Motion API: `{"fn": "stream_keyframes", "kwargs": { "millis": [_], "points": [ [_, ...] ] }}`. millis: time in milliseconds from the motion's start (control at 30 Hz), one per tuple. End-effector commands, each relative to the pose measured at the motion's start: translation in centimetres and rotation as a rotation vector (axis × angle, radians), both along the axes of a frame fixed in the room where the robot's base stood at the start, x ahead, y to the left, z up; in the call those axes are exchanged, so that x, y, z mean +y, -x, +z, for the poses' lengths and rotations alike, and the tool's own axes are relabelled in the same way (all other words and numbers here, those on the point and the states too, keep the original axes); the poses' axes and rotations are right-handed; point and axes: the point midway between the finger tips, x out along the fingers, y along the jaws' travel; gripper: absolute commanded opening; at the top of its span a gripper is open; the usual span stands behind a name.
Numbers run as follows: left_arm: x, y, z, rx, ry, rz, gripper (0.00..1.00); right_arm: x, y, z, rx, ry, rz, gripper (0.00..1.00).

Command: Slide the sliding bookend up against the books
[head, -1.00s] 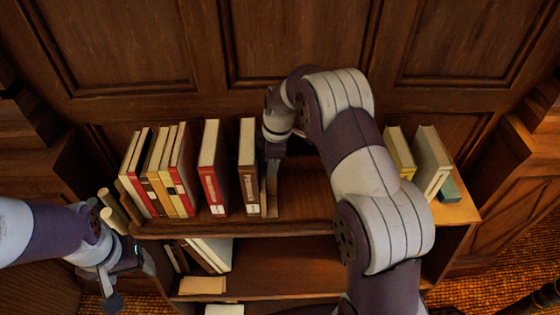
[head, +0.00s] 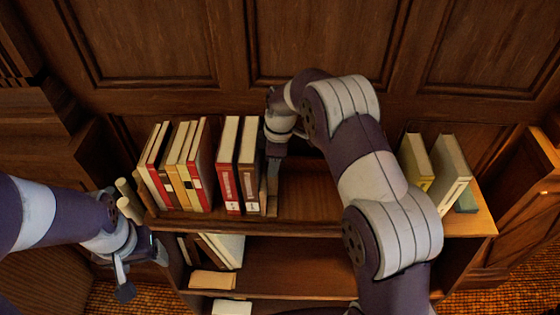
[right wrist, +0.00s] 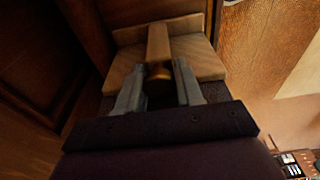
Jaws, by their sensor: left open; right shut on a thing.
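The sliding bookend (head: 272,188) is a thin upright wooden piece on the top shelf, right beside a brown book (head: 247,180). A red book (head: 227,178) stands against the brown one. Several leaning books (head: 178,170) stand further left, with a narrow gap before the red book. My right gripper (head: 274,160) is at the bookend and partly hidden. In the right wrist view its fingers (right wrist: 158,88) are shut around the bookend's handle (right wrist: 159,48), with the wooden body (right wrist: 200,60) behind. My left gripper (head: 150,258) is open and empty at the bookcase's left end.
Pale rolls (head: 128,200) are near my left arm. More books (head: 225,250) lean on the lower shelf.

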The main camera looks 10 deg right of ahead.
Motion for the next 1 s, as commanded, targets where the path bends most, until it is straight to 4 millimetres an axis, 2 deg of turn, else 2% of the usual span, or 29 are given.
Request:
{"fn": "stream_keyframes", "kwargs": {
  "millis": [500, 1000],
  "points": [
    [0.0, 0.0, 0.1, 0.000, 0.000, 0.000, 0.73, 3.5, -1.0, 0.0, -0.002, -0.002, 0.001, 0.05],
    [0.0, 0.0, 0.2, 0.000, 0.000, 0.000, 0.73, 4.0, -1.2, 0.1, -0.002, -0.002, 0.001, 0.05]
  ]
}}
